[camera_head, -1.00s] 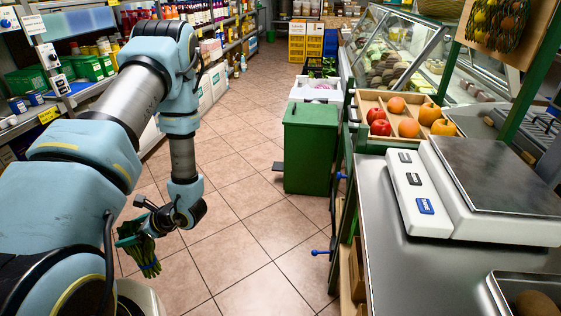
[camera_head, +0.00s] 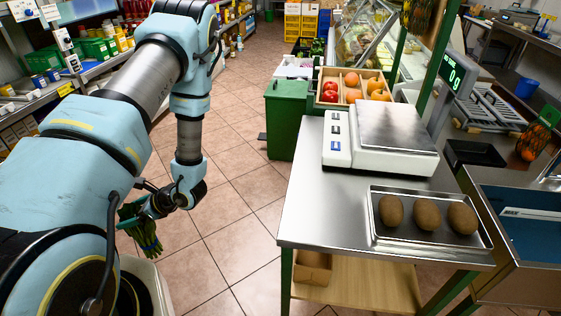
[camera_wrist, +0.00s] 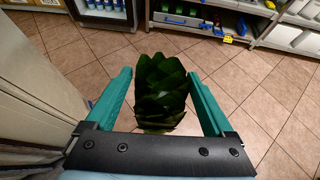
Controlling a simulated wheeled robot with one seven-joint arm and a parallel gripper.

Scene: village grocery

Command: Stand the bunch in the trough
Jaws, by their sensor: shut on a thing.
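My gripper (camera_head: 132,212) is low at the left in the head view, with teal fingers shut on a dark green bunch (camera_head: 149,236). The bunch looks like asparagus and hangs tilted below the fingers, above the tiled floor. In the wrist view the overlapping tips of the bunch (camera_wrist: 162,92) show between the two fingers. The fingers hide part of the bunch in the head view. I cannot identify a trough for certain. A blue-lined basin (camera_head: 535,235) is set in a steel unit at the right edge, partly cut off.
Shelves (camera_head: 60,95) line the left. The tiled aisle (camera_head: 225,190) is clear.

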